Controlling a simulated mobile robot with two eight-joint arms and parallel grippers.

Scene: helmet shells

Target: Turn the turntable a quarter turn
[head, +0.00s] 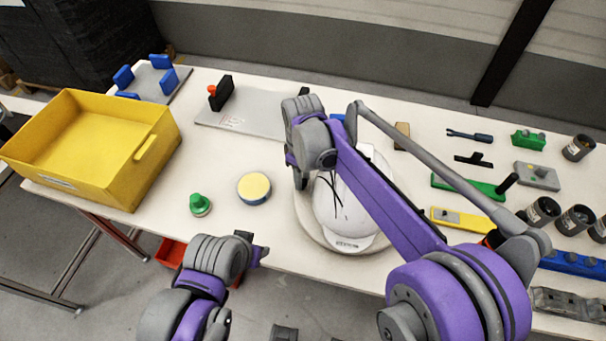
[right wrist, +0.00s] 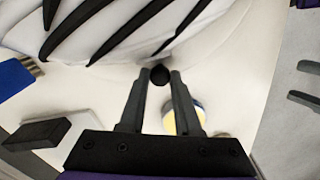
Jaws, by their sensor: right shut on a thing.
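The turntable (head: 312,232) is a pale round disc on the table. A white helmet shell (head: 352,228) with dark slots sits on it, partly hidden behind my right arm. My right gripper (head: 300,180) is at the disc's left far side, pointing down. In the right wrist view its fingers (right wrist: 160,80) are closed on a small black knob (right wrist: 160,74) beside the slotted shell (right wrist: 120,25). My left gripper (head: 258,248) is by the table's front edge, away from the turntable; its jaw opening is not clear.
A yellow bin (head: 92,150) stands at the left. A yellow-topped round tin (head: 254,188) and a green knob-like part (head: 200,204) lie left of the turntable. A grey plate (head: 240,117) lies behind. Tools and dark cups (head: 543,211) crowd the right side.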

